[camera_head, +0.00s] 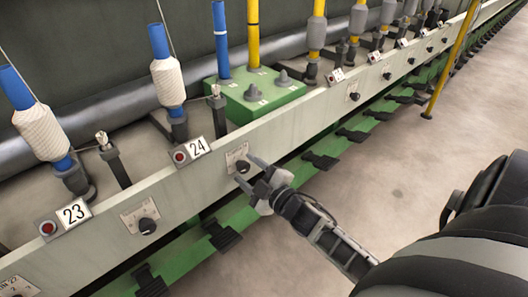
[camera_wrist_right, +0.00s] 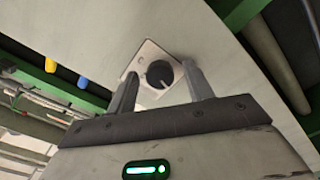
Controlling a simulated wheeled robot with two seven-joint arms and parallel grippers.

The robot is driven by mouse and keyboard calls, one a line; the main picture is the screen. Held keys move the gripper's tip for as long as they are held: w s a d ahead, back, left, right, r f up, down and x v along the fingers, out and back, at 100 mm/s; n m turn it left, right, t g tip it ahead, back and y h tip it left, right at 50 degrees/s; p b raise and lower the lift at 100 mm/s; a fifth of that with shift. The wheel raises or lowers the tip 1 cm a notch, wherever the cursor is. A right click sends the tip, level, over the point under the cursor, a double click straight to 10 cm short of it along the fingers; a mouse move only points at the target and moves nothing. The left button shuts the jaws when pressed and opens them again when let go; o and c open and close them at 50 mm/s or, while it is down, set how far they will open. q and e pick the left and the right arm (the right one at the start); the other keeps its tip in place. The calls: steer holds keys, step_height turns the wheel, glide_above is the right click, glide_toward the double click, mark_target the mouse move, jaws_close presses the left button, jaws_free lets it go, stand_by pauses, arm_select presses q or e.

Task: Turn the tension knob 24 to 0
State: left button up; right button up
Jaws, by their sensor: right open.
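The tension knob 24 (camera_head: 243,167) is a round black knob on a small pale plate (camera_head: 233,155) on the front rail, right of the sign "24" (camera_head: 198,147). My right gripper (camera_head: 247,171) is open, its two fingertips close in front of the knob. In the right wrist view the black knob (camera_wrist_right: 160,74) with a light pointer mark sits between the two open fingers (camera_wrist_right: 161,72), on its plate (camera_wrist_right: 150,97). I cannot tell whether the fingers touch it. The scale marks are too small to read. My left gripper is not in view.
Knob 23 (camera_head: 147,226) is on the rail to the left, near the sign "23" (camera_head: 73,212). A red button (camera_head: 180,156) sits beside the sign "24". Bobbins (camera_head: 167,82) stand behind the rail (camera_head: 300,122). Black pedals (camera_head: 222,236) lie below it. The floor (camera_head: 400,160) at right is clear.

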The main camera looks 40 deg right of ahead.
arm_select(q)
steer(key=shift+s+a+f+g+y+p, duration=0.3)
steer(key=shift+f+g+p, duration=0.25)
steer(key=shift+p, duration=0.5)
arm_select(e)
steer(key=s+d, duration=0.1)
steer(key=s, duration=1.4)
steer(key=shift+s, duration=0.25)
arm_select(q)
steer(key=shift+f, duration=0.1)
arm_select(e)
steer(key=shift+d, duration=0.1)
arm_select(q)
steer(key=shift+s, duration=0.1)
